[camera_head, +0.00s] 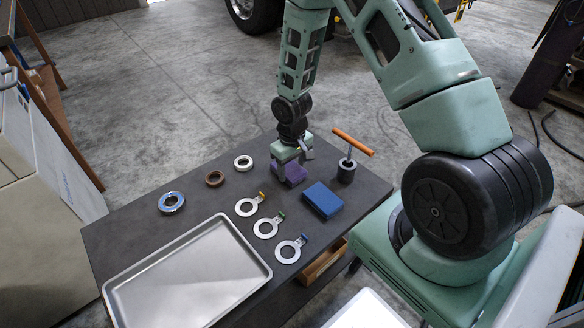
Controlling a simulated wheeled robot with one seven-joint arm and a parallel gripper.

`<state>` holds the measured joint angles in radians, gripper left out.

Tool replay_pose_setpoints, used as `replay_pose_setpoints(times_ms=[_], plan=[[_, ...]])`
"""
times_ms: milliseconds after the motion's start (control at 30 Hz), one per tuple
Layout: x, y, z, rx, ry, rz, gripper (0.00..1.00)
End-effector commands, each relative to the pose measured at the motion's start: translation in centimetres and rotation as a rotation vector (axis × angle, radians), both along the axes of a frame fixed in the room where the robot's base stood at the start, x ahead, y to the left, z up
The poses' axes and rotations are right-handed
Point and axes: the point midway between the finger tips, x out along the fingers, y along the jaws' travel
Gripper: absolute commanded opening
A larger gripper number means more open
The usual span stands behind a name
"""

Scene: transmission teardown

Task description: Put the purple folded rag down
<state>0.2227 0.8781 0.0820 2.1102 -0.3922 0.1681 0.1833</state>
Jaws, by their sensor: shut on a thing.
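The purple folded rag (294,174) is at the far right part of the dark table (140,234). My gripper (290,170) points down from above and is shut on the rag, with a finger showing at its left side. The rag is low over the table top; I cannot tell whether it touches the surface. Part of the rag is hidden by my gripper.
A blue block (322,200) and an orange-handled tool (347,165) stand close on the right. Several rings and tagged discs, one a blue ring (171,202), lie to the left and front. A metal tray (262,262) fills the front left.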

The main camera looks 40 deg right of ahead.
Motion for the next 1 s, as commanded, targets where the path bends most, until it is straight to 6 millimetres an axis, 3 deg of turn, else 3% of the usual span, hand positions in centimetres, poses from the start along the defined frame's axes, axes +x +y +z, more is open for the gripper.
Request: replay_pose_setpoints(times_ms=[133,167,200,233,500,633,1000], plan=[[0.0,0.0,-0.4,0.0,0.001,0.0,0.39],[0.0,0.0,-0.3,0.0,0.0,0.0,0.66],[0.0,0.0,-0.3,0.0,0.0,0.0,0.77],[0.0,0.0,-0.2,0.0,0.0,0.0,0.79],[0.0,0.0,-0.1,0.0,0.0,0.0,0.79],[0.1,0.0,0.9,0.0,-0.003,0.0,0.79],[0.1,0.0,8.3,0.0,-0.003,-0.001,0.79]])
